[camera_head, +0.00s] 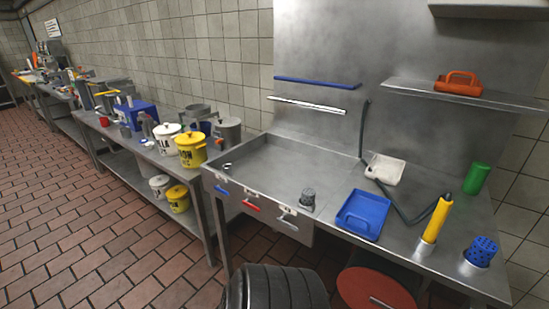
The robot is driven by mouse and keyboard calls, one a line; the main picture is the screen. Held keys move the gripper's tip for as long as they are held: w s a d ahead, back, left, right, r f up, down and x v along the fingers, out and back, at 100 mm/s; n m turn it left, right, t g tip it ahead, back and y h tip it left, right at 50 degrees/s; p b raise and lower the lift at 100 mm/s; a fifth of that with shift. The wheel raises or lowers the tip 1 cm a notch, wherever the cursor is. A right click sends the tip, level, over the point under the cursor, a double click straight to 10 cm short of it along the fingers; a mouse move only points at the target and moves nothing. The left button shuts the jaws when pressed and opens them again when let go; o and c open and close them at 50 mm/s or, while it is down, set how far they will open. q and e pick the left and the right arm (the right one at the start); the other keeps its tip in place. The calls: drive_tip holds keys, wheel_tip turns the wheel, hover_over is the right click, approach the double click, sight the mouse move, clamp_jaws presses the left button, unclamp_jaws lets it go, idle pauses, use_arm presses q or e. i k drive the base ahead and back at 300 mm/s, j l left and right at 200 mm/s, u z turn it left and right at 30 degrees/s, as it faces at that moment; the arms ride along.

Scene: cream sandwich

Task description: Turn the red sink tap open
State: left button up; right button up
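A steel sink unit (208,181) stands ahead of me, with small coloured handles along its front face. The red tap handle (250,207) is on that face, between a blue handle (221,190) on its left and a pale grey handle (288,224) on its right. The red handle looks roughly level; whether it is open or closed cannot be told. No water flow is visible. Neither of my grippers shows in the head view.
A blue tray (362,214), yellow cylinder (436,220) and blue perforated cup (481,251) are on the counter's right. A black ribbed shape (274,288) and red disc (377,288) are low in front. Tiled floor (70,230) is open at left.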

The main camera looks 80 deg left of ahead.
sight(245, 201)
drive_tip(key=u, duration=2.8)
